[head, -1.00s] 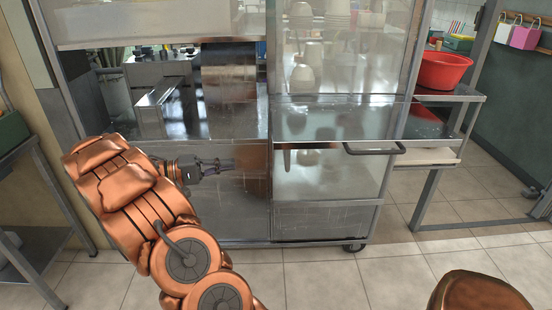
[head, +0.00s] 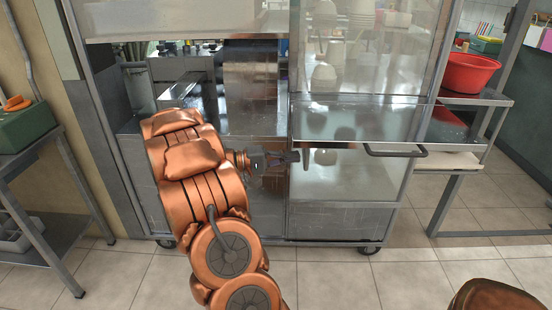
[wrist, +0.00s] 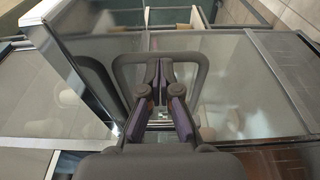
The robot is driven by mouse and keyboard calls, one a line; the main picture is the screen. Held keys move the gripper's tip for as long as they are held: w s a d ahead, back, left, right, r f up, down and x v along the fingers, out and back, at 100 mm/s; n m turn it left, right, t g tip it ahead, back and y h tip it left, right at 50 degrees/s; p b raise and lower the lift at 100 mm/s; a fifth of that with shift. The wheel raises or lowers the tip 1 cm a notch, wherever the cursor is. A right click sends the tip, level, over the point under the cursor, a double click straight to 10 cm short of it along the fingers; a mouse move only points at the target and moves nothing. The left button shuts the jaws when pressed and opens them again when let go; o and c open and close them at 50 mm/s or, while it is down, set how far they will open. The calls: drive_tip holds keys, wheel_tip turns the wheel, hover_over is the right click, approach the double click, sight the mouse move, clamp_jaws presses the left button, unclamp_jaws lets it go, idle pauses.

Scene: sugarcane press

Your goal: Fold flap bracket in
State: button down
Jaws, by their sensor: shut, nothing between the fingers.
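The flap bracket appears to be the dark U-shaped bar (head: 395,152) on the front edge of the metal flap (head: 345,122), right of centre in the head view. It sticks out level toward me. In the wrist view the dark bar (wrist: 203,75) arches around the fingertips in the picture; I cannot tell whether they touch it. My gripper (head: 293,157) is shut and empty. In the head view it is left of the bracket, slightly below the flap's level, with a clear gap between.
The metal and glass cabinet (head: 345,222) stands on casters in front of me. A red bowl (head: 468,72) sits on a side shelf at the right. A dark rack (head: 62,230) stands at the left. The tiled floor in front is open.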

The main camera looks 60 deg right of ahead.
drive_tip(key=shift+s+d, duration=0.35)
drive_tip(key=shift+s, duration=0.15)
drive_tip(key=shift+s, duration=0.15)
